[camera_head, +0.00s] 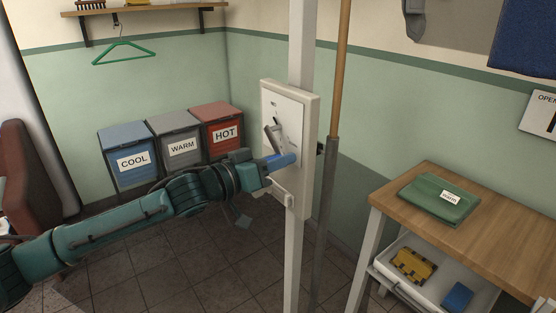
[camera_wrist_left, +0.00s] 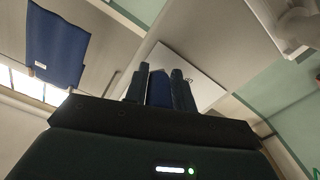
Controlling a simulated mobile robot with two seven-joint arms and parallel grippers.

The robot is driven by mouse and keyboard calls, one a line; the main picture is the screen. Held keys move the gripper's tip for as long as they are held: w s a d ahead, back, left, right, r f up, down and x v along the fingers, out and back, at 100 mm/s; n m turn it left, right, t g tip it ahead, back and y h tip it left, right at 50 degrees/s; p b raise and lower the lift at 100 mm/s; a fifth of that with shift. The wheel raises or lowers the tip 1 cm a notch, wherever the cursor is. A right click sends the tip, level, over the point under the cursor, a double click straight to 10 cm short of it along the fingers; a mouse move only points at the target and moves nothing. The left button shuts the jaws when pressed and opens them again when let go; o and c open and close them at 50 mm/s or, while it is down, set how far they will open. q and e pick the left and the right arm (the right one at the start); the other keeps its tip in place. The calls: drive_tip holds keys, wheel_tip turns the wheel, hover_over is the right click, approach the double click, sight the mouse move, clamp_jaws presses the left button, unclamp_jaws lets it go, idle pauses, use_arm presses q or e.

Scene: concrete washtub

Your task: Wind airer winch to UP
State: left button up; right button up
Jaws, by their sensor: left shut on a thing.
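The airer winch has a white panel (camera_head: 287,102) with a raised frame, fixed on a white post. A grey metal crank part (camera_head: 270,138) shows on its face, with small markings too small to read. A blue handle (camera_head: 284,161) sticks out in front of the panel's lower part. My left gripper (camera_head: 268,168) comes in from the left and is shut on this blue handle. In the left wrist view the blue handle (camera_wrist_left: 160,89) sits between the two dark fingers. My gripper hides part of the panel's lower left. My right gripper is not in view.
Blue, grey and red bins marked COOL (camera_head: 133,161), WARM (camera_head: 182,147) and HOT (camera_head: 225,134) stand along the back wall. A wooden table (camera_head: 490,215) with a folded green cloth (camera_head: 440,198) stands at right. A wooden pole (camera_head: 341,70) rises just right of the post.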

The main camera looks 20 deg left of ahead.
use_arm(q)
drive_tip(key=shift+d, duration=0.1)
clamp_jaws()
